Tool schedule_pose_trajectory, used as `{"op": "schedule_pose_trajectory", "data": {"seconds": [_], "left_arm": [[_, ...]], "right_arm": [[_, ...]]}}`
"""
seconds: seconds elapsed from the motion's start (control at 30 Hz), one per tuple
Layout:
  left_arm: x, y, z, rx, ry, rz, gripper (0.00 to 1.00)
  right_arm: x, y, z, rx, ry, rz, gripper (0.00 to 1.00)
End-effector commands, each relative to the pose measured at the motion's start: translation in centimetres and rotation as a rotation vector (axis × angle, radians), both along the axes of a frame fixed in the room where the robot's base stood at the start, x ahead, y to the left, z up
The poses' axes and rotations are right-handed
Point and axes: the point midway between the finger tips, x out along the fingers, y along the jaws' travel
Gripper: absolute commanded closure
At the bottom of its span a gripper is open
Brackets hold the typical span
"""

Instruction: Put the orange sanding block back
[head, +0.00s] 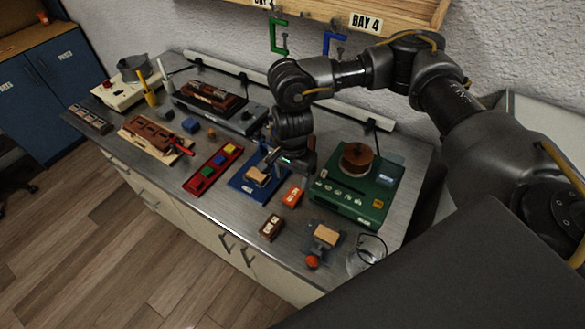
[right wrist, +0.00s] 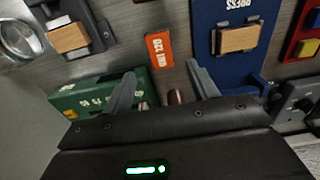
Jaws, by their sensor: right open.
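My right gripper (head: 286,168) is above the bench, just behind the orange block. It is open, with nothing held; its two fingers stand apart in the right wrist view (right wrist: 163,82). My left gripper is in neither view.
A blue tray (head: 237,184) with a wooden block is left of the orange block. A red tray (head: 195,185) holds coloured blocks.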

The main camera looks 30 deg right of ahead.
Motion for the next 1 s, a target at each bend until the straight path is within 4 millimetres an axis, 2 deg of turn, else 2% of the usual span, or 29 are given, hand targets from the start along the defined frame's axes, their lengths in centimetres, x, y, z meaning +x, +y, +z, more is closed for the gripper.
{"op": "schedule_pose_trajectory", "data": {"seconds": [0.1,0.3,0.9,1.0], "left_arm": [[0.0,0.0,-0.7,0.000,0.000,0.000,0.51],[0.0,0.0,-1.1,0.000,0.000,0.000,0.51],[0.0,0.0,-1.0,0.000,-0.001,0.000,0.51],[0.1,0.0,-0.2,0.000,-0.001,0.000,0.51]], "right_arm": [[0.1,0.0,1.8,-0.001,-0.004,0.001,0.41],[0.0,0.0,3.7,0.000,-0.002,0.000,0.41],[0.0,0.0,4.1,0.000,0.000,0.000,0.41],[0.0,0.0,4.9,0.001,-0.001,0.000,0.41]]}}
